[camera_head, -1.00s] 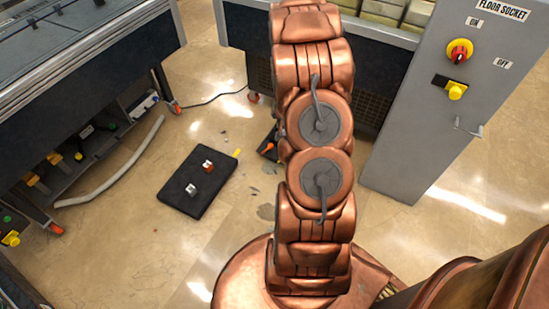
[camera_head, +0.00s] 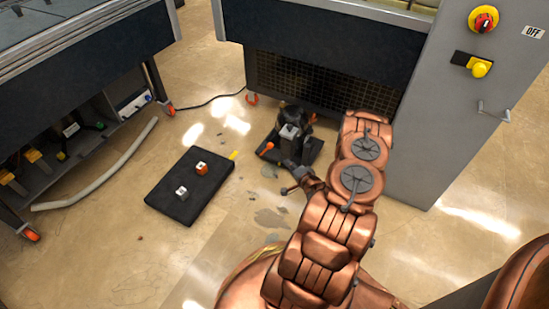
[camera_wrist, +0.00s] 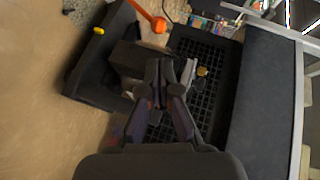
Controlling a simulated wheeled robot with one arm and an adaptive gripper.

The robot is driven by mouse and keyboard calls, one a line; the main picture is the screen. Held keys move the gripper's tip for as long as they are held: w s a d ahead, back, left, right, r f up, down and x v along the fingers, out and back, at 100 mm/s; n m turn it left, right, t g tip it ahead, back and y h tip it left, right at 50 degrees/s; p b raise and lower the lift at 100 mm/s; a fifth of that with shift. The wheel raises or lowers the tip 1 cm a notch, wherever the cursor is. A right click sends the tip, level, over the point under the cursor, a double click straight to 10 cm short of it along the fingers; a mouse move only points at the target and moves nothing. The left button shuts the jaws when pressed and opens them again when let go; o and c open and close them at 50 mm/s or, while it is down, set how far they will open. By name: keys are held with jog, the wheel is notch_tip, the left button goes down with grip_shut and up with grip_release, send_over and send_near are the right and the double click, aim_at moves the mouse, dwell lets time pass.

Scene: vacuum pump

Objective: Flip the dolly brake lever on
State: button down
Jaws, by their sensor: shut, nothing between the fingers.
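The dolly is a low black base (camera_head: 317,148) on the floor in front of the grille in the head view. An orange lever (camera_head: 266,149) sticks out at its left side; in the wrist view an orange lever (camera_wrist: 150,18) shows near the top, ending in a rounded tip. My gripper (camera_wrist: 160,68) is shut and empty in the wrist view, over dark parts below it. The lever lies beyond the fingertips, apart from them. In the head view a dark upright shape with a grey face covers part of the dolly; I cannot separate its parts clearly.
A black mat (camera_head: 165,193) with two small blocks lies left of the dolly. A grey cabinet (camera_head: 430,130) stands at right, and a grille panel (camera_head: 320,82) behind the dolly. A pale hose (camera_head: 95,190) lies by the left bench. Open floor shows in front.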

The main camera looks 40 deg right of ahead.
aim_at(272, 147)
jog(key=shift+s+a+f+m+t+h+b, duration=0.2)
jog(key=shift+s+f+m+t+h+b, duration=0.3)
jog(key=shift+f+m, duration=0.3)
jog(key=b+x, duration=0.5)
jog(key=x, duration=0.9)
